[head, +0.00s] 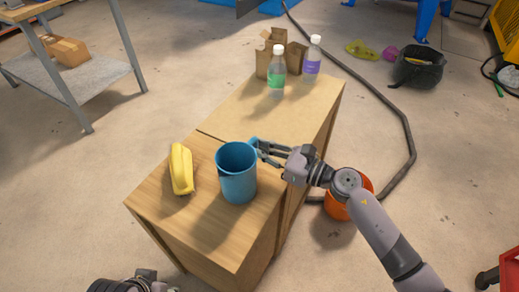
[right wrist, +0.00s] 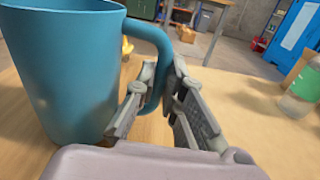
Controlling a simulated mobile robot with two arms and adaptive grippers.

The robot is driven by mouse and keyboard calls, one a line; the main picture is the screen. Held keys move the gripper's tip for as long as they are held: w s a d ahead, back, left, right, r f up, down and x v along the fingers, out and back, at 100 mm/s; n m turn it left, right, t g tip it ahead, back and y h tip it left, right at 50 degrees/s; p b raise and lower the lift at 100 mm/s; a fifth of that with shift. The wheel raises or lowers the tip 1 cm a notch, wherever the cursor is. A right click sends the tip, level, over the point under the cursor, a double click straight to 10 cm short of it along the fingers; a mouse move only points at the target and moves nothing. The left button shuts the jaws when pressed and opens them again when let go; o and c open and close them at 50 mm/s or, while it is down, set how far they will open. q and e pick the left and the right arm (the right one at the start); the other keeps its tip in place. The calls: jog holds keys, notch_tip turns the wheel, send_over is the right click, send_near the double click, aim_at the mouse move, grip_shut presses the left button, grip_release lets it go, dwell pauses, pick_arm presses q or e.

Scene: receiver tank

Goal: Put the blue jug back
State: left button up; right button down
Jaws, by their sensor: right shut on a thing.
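The blue jug (head: 237,172) is upright at the near end of the wooden cabinet top (head: 255,112). I cannot tell whether its base touches the wood. My right gripper (head: 262,150) comes in from the right and is shut on the jug's handle. In the right wrist view the jug (right wrist: 62,75) fills the left side, and its handle passes between the fingers of the gripper (right wrist: 160,105). Part of my left arm's end (head: 130,283) shows at the bottom left edge of the head view. Its fingers cannot be made out.
A green-labelled bottle (head: 277,75), a purple-labelled bottle (head: 313,60) and an open cardboard box (head: 265,60) stand at the far end. The cabinet top's middle is clear. An orange bucket (head: 335,208) is on the floor, right.

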jog(key=shift+f, duration=0.15)
jog(key=c, duration=1.7)
grip_release()
